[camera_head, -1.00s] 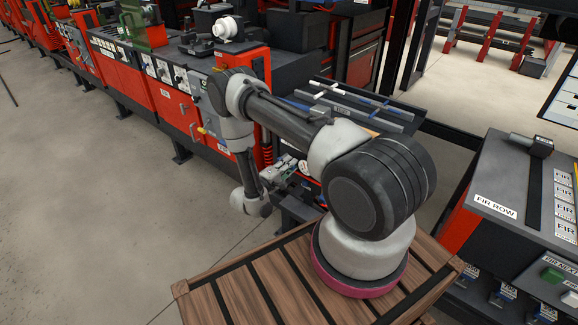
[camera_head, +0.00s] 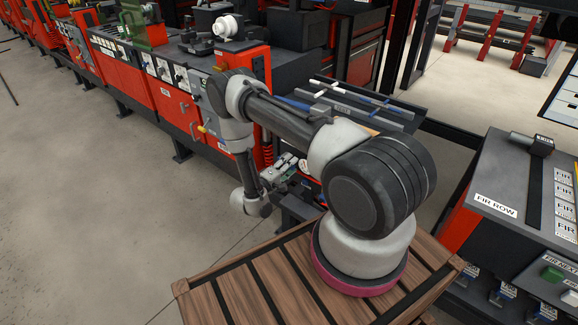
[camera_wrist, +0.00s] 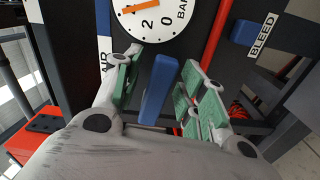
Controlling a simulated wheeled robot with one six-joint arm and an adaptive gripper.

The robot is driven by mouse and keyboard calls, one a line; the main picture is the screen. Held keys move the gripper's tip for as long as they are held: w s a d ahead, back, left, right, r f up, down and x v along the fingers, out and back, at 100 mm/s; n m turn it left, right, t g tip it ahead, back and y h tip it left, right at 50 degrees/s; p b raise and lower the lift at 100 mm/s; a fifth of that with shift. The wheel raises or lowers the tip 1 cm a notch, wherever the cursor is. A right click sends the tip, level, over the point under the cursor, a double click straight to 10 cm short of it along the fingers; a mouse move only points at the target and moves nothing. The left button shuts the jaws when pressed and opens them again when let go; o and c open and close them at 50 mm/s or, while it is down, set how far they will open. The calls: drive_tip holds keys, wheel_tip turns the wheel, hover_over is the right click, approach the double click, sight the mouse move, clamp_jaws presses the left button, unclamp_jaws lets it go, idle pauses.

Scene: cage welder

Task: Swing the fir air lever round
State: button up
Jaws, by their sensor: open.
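The blue air lever (camera_wrist: 160,88) stands upright in the middle of the wrist view, below a round white gauge. My gripper (camera_wrist: 158,75) is open, with one green-padded finger on each side of the lever. Gaps show between the lever and both pads, so I see no contact. A partly hidden label at the left ends in "R". In the head view my gripper (camera_head: 284,168) is small, beside the dark panel, and the lever cannot be made out there.
The white gauge (camera_wrist: 155,15) with an orange needle is just above the lever. A blue BLEED handle (camera_wrist: 243,32) is to the right. A red pipe (camera_wrist: 214,42) runs between them. The FIR ROW bench (camera_head: 485,190) stands right of my arm.

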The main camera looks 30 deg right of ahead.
drive_tip(key=v, duration=1.2)
drive_tip(key=shift+c, duration=0.2)
